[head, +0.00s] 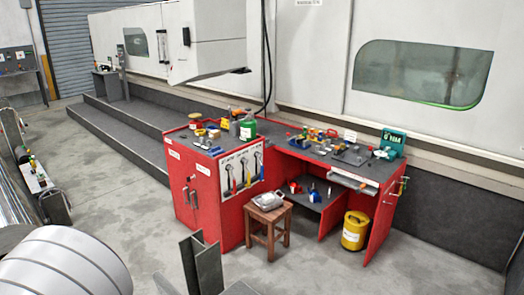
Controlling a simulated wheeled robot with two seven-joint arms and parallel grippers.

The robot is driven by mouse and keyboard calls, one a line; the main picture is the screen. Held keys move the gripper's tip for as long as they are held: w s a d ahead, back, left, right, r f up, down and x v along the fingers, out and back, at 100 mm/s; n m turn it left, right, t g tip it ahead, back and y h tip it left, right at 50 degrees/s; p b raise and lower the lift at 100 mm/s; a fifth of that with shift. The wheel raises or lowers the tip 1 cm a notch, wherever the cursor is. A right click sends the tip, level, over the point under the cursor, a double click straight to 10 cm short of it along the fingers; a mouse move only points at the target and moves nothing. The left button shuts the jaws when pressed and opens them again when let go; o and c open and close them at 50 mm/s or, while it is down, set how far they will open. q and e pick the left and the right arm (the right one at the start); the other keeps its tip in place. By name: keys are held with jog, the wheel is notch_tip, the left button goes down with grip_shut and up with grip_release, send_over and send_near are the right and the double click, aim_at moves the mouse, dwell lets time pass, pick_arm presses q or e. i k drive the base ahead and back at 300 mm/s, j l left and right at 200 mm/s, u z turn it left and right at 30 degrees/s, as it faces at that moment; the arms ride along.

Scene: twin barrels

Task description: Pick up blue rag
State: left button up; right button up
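I cannot make out a blue rag for certain in the head view. A red workbench (232,207) stands in the middle, its dark top covered with small tools and containers. Small blue spots show among the items there, but they are too small to tell apart. A small blue and white item (313,196) sits on the lower shelf under the bench's right part; I cannot tell what it is. Neither of my grippers is in view.
A wooden stool (268,228) holding a grey metal item (268,201) stands before the bench. A yellow bucket (354,232) is on the floor at right. A large white ribbed cylinder (62,262) and a grey metal post (203,266) fill the lower left. Grey floor is clear left of the bench.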

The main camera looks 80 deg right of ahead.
aim_at(214, 152)
jog(key=i+l+z, duration=0.5)
jog(key=i+z, duration=0.35)
jog(key=i, duration=0.15)
jog(key=i+z, duration=0.4)
jog(key=i, duration=0.15)
jog(key=i+j+z, duration=0.15)
jog(key=i+z, duration=0.25)
jog(key=i+j+z, duration=0.4)
jog(key=i, duration=0.2)
jog(key=i+l+z, duration=0.3)
jog(key=i, duration=0.25)
jog(key=i+z, duration=0.3)
jog(key=i, duration=0.2)
jog(key=i+j+z, duration=0.1)
jog(key=i+z, duration=0.25)
jog(key=i, duration=0.2)
jog(key=i+j+z, duration=0.3)
jog(key=i, duration=0.25)
jog(key=i+j+z, duration=0.3)
jog(key=i, duration=0.2)
jog(key=i+z, duration=0.6)
jog(key=z, duration=0.15)
jog(key=i+j+z, duration=0.1)
jog(key=i+z, duration=0.3)
jog(key=k, duration=0.1)
